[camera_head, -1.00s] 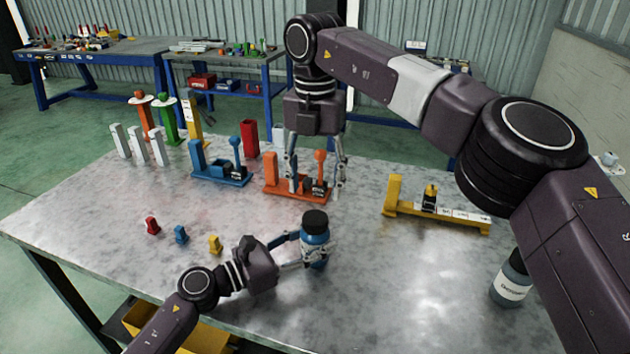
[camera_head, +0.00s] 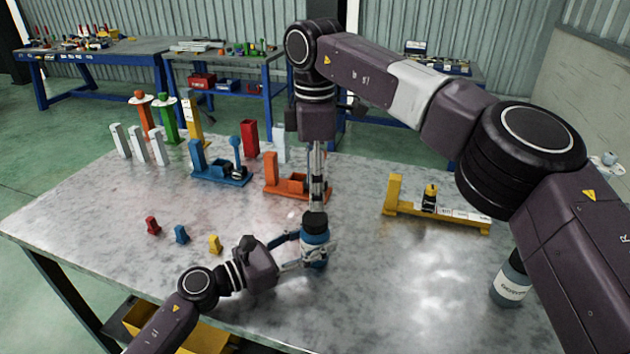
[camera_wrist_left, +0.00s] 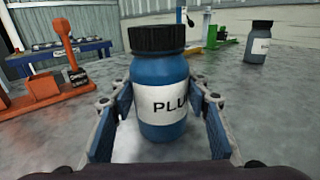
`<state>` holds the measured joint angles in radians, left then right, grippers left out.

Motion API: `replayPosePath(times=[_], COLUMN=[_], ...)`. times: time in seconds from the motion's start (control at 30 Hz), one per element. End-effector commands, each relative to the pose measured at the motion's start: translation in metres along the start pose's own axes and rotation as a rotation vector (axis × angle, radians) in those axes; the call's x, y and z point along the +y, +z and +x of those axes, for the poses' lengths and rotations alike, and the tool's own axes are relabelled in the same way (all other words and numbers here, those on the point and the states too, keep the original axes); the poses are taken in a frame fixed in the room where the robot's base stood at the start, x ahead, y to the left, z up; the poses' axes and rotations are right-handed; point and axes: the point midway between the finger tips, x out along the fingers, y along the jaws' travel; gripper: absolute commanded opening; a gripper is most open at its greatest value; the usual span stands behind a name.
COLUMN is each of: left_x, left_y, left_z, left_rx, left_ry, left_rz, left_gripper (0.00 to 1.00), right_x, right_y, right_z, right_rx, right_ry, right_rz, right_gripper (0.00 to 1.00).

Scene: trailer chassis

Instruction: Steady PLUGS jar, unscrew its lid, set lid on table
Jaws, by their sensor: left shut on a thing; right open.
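The blue PLUGS jar (camera_head: 314,248) stands upright near the front middle of the table (camera_head: 110,225). Its black lid (camera_head: 315,222) is on top. My left gripper (camera_head: 306,258) is shut on the jar's body from the left. In the left wrist view the jar (camera_wrist_left: 161,105) is between the two fingers, its label partly reading "PLU", with the black lid (camera_wrist_left: 157,38) above. My right gripper (camera_head: 317,200) points down from above, its fingertips just behind or above the lid. It is open, seen edge-on, and I cannot tell whether it touches the lid.
A second dark jar (camera_head: 510,283) stands at the right, partly behind my right arm. An orange fixture (camera_head: 285,189), a blue fixture (camera_head: 220,172) and a yellow fixture (camera_head: 440,213) stand farther back. Small red, blue and yellow pieces (camera_head: 214,244) lie at the left.

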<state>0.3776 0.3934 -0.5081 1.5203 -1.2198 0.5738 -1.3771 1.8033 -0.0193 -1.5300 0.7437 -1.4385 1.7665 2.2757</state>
Motion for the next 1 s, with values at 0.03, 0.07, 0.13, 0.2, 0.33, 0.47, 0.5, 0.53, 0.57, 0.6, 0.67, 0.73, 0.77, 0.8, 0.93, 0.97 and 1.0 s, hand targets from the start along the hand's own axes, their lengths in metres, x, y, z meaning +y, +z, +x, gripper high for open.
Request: replayPosePath(times=[0.03, 0.07, 0.13, 0.2, 0.33, 0.47, 0.5, 0.53, 0.57, 0.6, 0.67, 0.73, 0.77, 0.8, 0.93, 0.97, 1.0], left_x=[0.0, 0.0, 0.0, 0.0, 0.0, 0.0, 0.0, 0.0, 0.0, 0.0, 0.0, 0.0, 0.0, 0.0, 0.0, 0.0, 0.0], left_y=[0.001, 0.001, 0.001, 0.001, 0.001, 0.001, 0.001, 0.001, 0.001, 0.001, 0.001, 0.001, 0.001, 0.001, 0.001, 0.001, 0.001], left_z=[0.0, 0.0, 0.0, 0.0, 0.0, 0.0, 0.0, 0.0, 0.0, 0.0, 0.0, 0.0, 0.0, 0.0, 0.0, 0.0, 0.0], left_rx=[-0.001, -0.001, -0.001, -0.001, -0.001, -0.001, -0.001, -0.001, -0.001, -0.001, -0.001, -0.001, -0.001, -0.001, -0.001, -0.001, -0.001], left_ry=[0.0, 0.0, 0.0, 0.0, 0.0, 0.0, 0.0, 0.0, 0.0, 0.0, 0.0, 0.0, 0.0, 0.0, 0.0, 0.0, 0.0], left_rz=[0.0, 0.0, 0.0, 0.0, 0.0, 0.0, 0.0, 0.0, 0.0, 0.0, 0.0, 0.0, 0.0, 0.0, 0.0, 0.0, 0.0], left_gripper=[0.0, 0.0, 0.0, 0.0, 0.0, 0.0, 0.0, 0.0, 0.0, 0.0, 0.0, 0.0, 0.0, 0.0, 0.0, 0.0, 0.0], right_x=[0.0, 0.0, -0.001, 0.0, 0.0, 0.0, 0.0, 0.0, 0.0, 0.0, 0.0, 0.0, 0.0, 0.0, 0.0, 0.0, 0.0], right_y=[0.001, 0.001, 0.001, 0.001, 0.0, 0.001, 0.001, 0.001, 0.001, 0.001, 0.001, 0.001, 0.001, 0.001, 0.001, 0.001, 0.001], right_z=[0.007, 0.011, 0.023, 0.034, 0.053, 0.066, 0.068, 0.069, 0.07, 0.071, 0.072, 0.072, 0.072, 0.072, 0.072, 0.072, 0.072], right_rx=[-0.001, 0.0, 0.0, 0.001, 0.0, 0.0, 0.001, 0.001, 0.001, 0.001, 0.001, 0.001, 0.001, 0.001, 0.001, 0.001, 0.001], right_ry=[-0.002, -0.002, -0.004, -0.003, -0.002, -0.001, 0.0, 0.0, 0.0, 0.0, 0.0, 0.0, 0.0, 0.0, 0.0, 0.0, 0.0], right_rz=[-0.001, -0.001, -0.001, -0.001, -0.002, -0.001, -0.001, -0.001, -0.001, -0.001, -0.001, -0.001, -0.001, -0.001, -0.002, -0.002, -0.002], right_gripper=[0.52, 0.52, 0.52, 0.52, 0.52, 0.52, 0.52, 0.52, 0.52, 0.52, 0.52, 0.52, 0.52, 0.52, 0.42, 0.39, 0.35])
